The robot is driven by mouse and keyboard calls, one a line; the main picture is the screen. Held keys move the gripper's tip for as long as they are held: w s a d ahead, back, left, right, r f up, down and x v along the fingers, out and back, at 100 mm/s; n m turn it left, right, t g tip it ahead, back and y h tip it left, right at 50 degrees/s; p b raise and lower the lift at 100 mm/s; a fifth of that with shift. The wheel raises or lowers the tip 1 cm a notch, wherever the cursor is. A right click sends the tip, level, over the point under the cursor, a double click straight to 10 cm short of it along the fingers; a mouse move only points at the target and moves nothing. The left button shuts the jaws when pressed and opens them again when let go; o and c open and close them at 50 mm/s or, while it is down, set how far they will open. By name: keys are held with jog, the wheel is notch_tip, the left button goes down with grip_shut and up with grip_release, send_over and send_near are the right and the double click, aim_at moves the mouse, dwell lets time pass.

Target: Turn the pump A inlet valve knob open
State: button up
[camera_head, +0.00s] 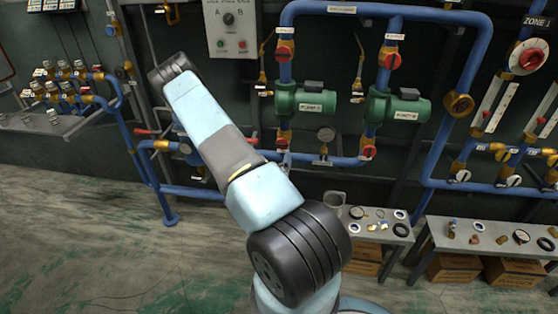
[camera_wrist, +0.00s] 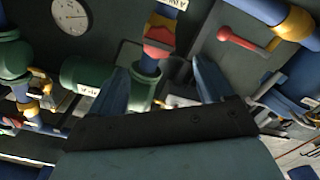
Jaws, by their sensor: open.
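In the wrist view, which looks upside down, my gripper (camera_wrist: 160,68) is open and empty, with one finger on each side. A red valve knob (camera_wrist: 160,40) on a brass valve body lies ahead, between the fingertips in the picture; I see no contact. In the head view, a red knob (camera_head: 283,143) sits on the pipe below the left green pump (camera_head: 303,98) and appears to be the same one. The green pump also shows in the wrist view (camera_wrist: 85,75), its label too small to read surely. My arm hides most of the gripper in the head view.
A red lever handle (camera_wrist: 237,38) and a gauge (camera_wrist: 70,16) flank the knob in the wrist view. In the head view, another green pump (camera_head: 400,108) stands right, with its lower red knob (camera_head: 369,151). Benches with small parts (camera_head: 425,245) stand in front. The left floor is clear.

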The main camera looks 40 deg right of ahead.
aim_at(281, 145)
jog(key=shift+x, duration=4.5)
jog(key=shift+w+d, duration=0.1)
jog(key=shift+c, duration=0.3)
jog(key=c, duration=1)
jog(key=n, duration=0.4)
jog(key=shift+f+n, duration=0.1)
jog(key=shift+n, duration=0.2)
jog(key=shift+n, duration=0.4)
jog(key=n, duration=0.3)
jog(key=shift+n, duration=0.4)
